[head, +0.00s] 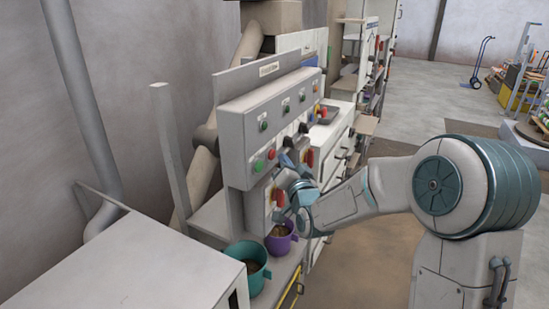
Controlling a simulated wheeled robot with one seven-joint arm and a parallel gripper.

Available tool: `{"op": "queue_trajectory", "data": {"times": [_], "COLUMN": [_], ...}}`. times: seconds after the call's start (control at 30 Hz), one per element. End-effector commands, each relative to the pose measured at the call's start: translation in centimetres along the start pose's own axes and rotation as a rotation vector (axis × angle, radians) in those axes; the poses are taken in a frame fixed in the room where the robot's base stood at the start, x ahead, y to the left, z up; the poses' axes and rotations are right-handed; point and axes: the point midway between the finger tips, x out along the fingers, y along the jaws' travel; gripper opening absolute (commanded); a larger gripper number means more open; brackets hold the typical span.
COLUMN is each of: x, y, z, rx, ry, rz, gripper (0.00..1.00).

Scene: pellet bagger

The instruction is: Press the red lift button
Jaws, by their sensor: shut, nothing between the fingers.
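A grey control box (240,130) stands on the machine and carries several small buttons and knobs. A red button (271,154) sits beside a green button (259,166) on its lower front. Another red part (323,112) shows at the box's far end. Labels are too small to read, so I cannot tell which one is the lift button. My gripper (285,161) is shut and empty, just to the right of the near red button in the picture. I cannot tell whether it touches the panel. My arm comes in from the right.
A teal pot (247,270) and a purple pot (281,240) stand below the panel, close under my wrist. A white cabinet (130,260) is at the near left. Open floor (440,90) lies at the back right, with a blue hand truck (480,65).

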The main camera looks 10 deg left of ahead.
Motion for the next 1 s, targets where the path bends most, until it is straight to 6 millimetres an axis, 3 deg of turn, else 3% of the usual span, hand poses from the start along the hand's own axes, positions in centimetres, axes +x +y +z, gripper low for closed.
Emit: {"op": "queue_trajectory", "data": {"times": [0.23,0.8,1.0], "x": [-0.3,-4.0,-4.2], "y": [0.3,3.0,3.0], "z": [-0.3,-3.0,-3.1], "rx": [-0.002,-0.002,0.0], "ry": [0.002,0.002,0.0], "rz": [0.001,0.001,-0.001], "gripper": [0.0,0.0,0.0]}}
